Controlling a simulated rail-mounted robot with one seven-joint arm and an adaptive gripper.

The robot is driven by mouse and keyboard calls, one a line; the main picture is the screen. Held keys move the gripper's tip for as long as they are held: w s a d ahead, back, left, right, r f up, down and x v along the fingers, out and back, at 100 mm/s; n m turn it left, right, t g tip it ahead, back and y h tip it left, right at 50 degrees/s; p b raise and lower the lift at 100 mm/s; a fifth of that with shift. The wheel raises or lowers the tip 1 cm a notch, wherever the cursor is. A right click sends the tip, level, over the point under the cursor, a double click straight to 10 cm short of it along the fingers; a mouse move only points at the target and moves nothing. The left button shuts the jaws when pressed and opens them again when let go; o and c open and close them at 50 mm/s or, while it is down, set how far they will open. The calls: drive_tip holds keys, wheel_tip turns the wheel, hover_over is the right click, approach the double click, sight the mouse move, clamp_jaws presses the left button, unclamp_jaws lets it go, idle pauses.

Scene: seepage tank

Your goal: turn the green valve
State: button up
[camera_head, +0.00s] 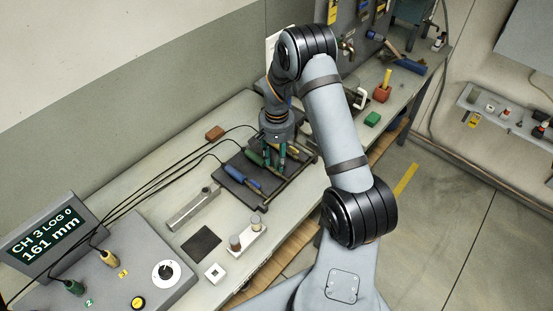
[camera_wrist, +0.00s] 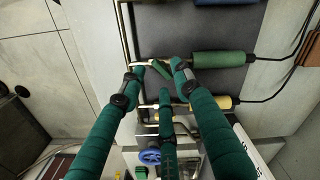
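My gripper (camera_head: 270,163) has several green fingers pointing down over the dark tool rack (camera_head: 263,193). In the wrist view my gripper (camera_wrist: 159,74) has its fingertips spread apart with a gap between them, around the thin front end of a green-handled probe (camera_wrist: 223,65). I cannot tell whether they touch it. The probe's green handle (camera_head: 252,157) shows beside the fingers in the head view. I cannot make out a green valve for certain in either view. A blue wheel (camera_wrist: 150,157) shows low in the wrist view, between the fingers.
A blue-handled probe (camera_head: 242,179) and a yellow-handled probe (camera_wrist: 222,102) lie on the rack. Black cables run left to a console (camera_head: 125,275) whose display reads CH 3, LOG 0, 161 mm. A green block (camera_head: 372,119) and a red holder (camera_head: 383,94) stand further along the bench.

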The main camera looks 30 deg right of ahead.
drive_tip(key=shift+f, duration=0.85)
drive_tip(key=shift+c, duration=1.4)
clamp_jaws()
